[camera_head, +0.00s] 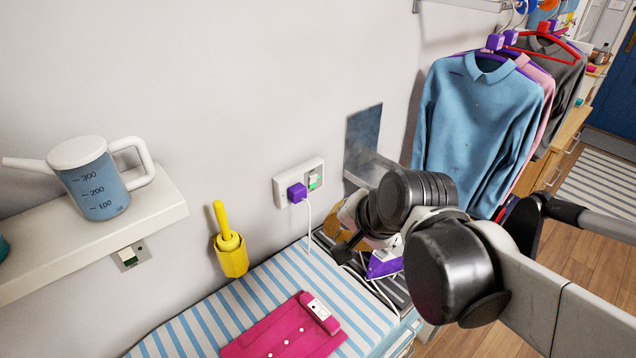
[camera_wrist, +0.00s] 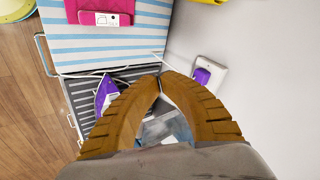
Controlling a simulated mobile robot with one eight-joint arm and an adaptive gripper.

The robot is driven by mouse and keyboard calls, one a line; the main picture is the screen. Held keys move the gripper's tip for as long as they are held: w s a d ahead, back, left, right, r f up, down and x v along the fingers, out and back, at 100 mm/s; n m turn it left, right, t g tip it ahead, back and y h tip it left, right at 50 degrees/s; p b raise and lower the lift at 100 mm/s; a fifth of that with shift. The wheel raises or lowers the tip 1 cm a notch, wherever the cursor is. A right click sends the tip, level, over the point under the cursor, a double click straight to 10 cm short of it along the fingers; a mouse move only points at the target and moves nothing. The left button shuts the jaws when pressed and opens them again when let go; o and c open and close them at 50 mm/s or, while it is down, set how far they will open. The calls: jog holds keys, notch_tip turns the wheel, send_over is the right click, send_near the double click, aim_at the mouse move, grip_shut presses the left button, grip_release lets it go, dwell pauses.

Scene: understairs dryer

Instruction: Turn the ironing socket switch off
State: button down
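The white ironing socket (camera_head: 280,188) is on the wall above the striped ironing surface, with a purple plug (camera_head: 296,192) in its left half. Its switch (camera_head: 314,181) is in the right half, with a green patch showing below it. The socket also shows at the right of the wrist view (camera_wrist: 217,75) with the plug (camera_wrist: 202,76); the switch is not clear there. My gripper (camera_wrist: 160,76) has its tan fingertips together with nothing between them. In the head view it is largely hidden by my arm, right of and below the socket, apart from it.
A purple iron (camera_head: 384,264) rests on a dark ribbed area near my gripper. A yellow holder with a brush (camera_head: 231,256) hangs left of the socket. A pink folded garment (camera_head: 275,338) lies on the striped surface (camera_head: 250,295). Hanging shirts (camera_head: 478,115) are at right.

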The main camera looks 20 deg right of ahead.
jog(key=w+d+m+t+y, duration=0.1)
jog(key=w+d+m, duration=0.3)
jog(key=m, duration=0.7)
jog(key=w+d+m+t+y+p, duration=0.1)
jog(key=w+d+m, duration=0.3)
jog(key=w+m, duration=0.3)
jog(key=shift+d+f+m+t, duration=0.2)
jog(key=shift+m+t, duration=0.1)
jog(key=shift+m, duration=1.6)
jog(key=shift+w, duration=0.15)
jog(key=b, duration=0.4)
send_near(312, 185)
jog(key=s+f+x, duration=0.1)
jog(key=x, duration=0.5)
jog(key=shift+w+a+r, duration=0.1)
jog(key=shift+w+r, duration=0.15)
jog(key=shift+w, duration=0.45)
